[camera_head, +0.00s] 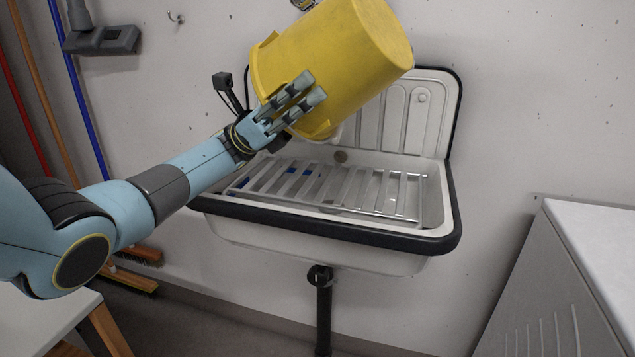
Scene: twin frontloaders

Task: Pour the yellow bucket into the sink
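The yellow bucket (335,65) is in the air above the sink, steeply tilted. Its base points to the upper right and its rim to the lower left; the inside is hidden, so I cannot see any contents. My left gripper (305,95) is on the bucket near its rim, with its fingers across the front side, and bears it. The white sink (420,105) with a black edge is on the wall below the bucket. A metal grate (350,190) lies across its basin, with small blue spots showing between the bars. My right gripper is not in view.
A white-topped grey cabinet (590,250) stands at the right. Blue, orange and red poles (78,90) lean at the left, with brush heads (140,255) near the floor. A pale table corner (45,315) is at the lower left. A black drainpipe (322,310) runs below the sink.

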